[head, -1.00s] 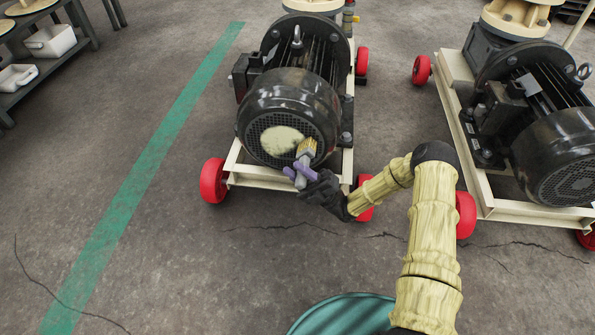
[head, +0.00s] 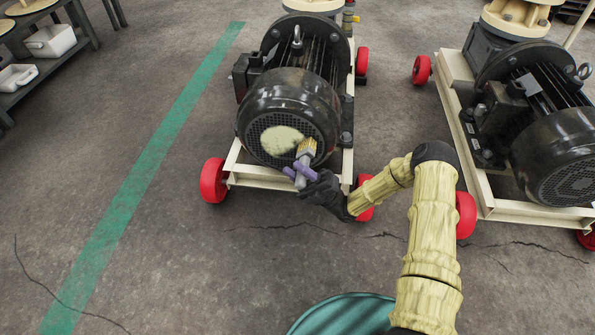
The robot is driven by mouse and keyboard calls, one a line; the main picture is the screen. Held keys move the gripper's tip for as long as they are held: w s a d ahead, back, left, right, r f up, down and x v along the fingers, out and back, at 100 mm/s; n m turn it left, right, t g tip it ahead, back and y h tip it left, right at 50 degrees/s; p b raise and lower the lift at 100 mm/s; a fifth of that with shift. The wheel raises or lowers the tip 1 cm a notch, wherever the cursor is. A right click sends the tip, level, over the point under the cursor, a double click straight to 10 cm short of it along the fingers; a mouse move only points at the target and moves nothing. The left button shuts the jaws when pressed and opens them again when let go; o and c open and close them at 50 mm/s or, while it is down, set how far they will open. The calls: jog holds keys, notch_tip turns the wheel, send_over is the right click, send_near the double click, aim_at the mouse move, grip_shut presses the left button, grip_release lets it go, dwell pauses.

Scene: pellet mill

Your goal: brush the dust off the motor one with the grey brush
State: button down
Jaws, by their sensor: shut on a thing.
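The black motor (head: 287,100) sits on a cream wheeled frame left of centre, with its round grille end toward me. A pale patch of dust (head: 281,139) covers the middle and left of the grille. My gripper (head: 301,178) is shut on the grey brush (head: 302,168), in front of the lower right of the grille. The brush's tan bristles (head: 307,147) point up at the grille, at the right of the dust. I cannot tell for certain whether they touch the grille.
A second black motor (head: 555,140) on a cream frame stands at the right. Red wheels (head: 213,181) stick out at the frame corners. A shelf (head: 50,62) with white bins is at the upper left. The floor by the green line (head: 150,165) is clear.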

jog(key=shift+a+f, duration=0.1)
jog(key=shift+a, duration=0.05)
jog(key=a+f+b, duration=0.1)
jog(key=a+b, duration=0.1)
jog(key=a, duration=0.1)
jog(key=a+f+b, duration=0.1)
jog(key=a, duration=0.1)
jog(key=shift+w+a+f, duration=0.15)
jog(key=shift+w+f, duration=0.1)
jog(key=shift+f, duration=0.05)
dwell(0.6)
jog(key=c, duration=2)
grip_release()
grip_shut()
